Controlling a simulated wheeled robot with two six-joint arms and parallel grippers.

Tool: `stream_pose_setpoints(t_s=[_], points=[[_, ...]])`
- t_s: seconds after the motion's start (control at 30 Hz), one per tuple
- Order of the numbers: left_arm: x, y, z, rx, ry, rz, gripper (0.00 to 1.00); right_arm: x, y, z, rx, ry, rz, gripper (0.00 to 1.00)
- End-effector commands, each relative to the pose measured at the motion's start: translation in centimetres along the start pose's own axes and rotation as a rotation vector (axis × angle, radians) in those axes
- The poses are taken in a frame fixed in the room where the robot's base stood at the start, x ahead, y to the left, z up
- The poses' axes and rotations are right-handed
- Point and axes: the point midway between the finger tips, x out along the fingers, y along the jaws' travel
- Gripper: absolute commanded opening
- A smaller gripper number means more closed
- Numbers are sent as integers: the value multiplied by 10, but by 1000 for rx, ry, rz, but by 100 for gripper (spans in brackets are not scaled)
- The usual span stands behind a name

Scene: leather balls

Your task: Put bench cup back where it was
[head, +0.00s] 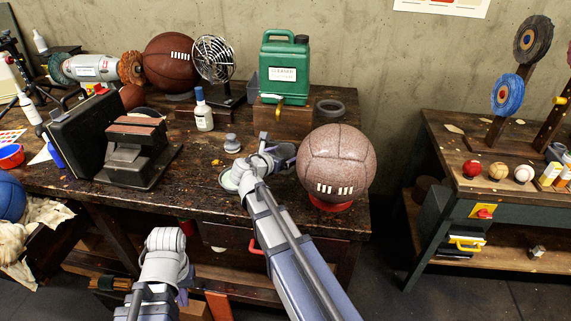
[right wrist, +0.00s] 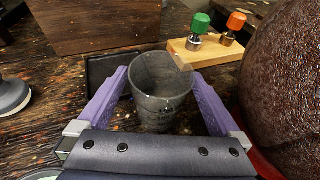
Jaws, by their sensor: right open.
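The bench cup (right wrist: 160,100) is a grey, see-through, open-topped cup in the right wrist view. It stands upright on the dark wooden bench, between the purple fingers of my open right gripper (right wrist: 162,78). Whether either finger touches it I cannot tell. In the head view my right gripper (head: 284,153) is low over the bench, just left of the large leather ball, and I cannot make out the cup there. My left gripper (head: 182,297) is low, in front of the bench, mostly hidden behind its own wrist; its jaws cannot be read.
The large pinkish-brown ball (head: 336,160) rests on a red ring (head: 330,204) close to my right gripper. A wooden block (right wrist: 205,53) with green and orange knobs stands behind the cup. A small grey weight (head: 232,143) and a wooden box (head: 283,119) are nearby.

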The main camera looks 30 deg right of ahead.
Motion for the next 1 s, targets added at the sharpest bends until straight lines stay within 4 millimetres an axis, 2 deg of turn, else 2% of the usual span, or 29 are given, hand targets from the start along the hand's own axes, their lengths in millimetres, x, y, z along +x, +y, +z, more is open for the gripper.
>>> stream_pose_setpoints(t_s=[0.1,0.8,0.83,0.87,1.0], points=[[-1,0,0,0,0,0,0,-1,0,0,0,0,0,99],[-1,0,0,0,0,0,0,-1,0,0,0,0,0,20],[-1,0,0,0,0,0,0,-1,0,0,0,0,0,20],[-1,0,0,0,0,0,0,-1,0,0,0,0,0,13],[-1,0,0,0,0,0,0,-1,0,0,0,0,0,11]])
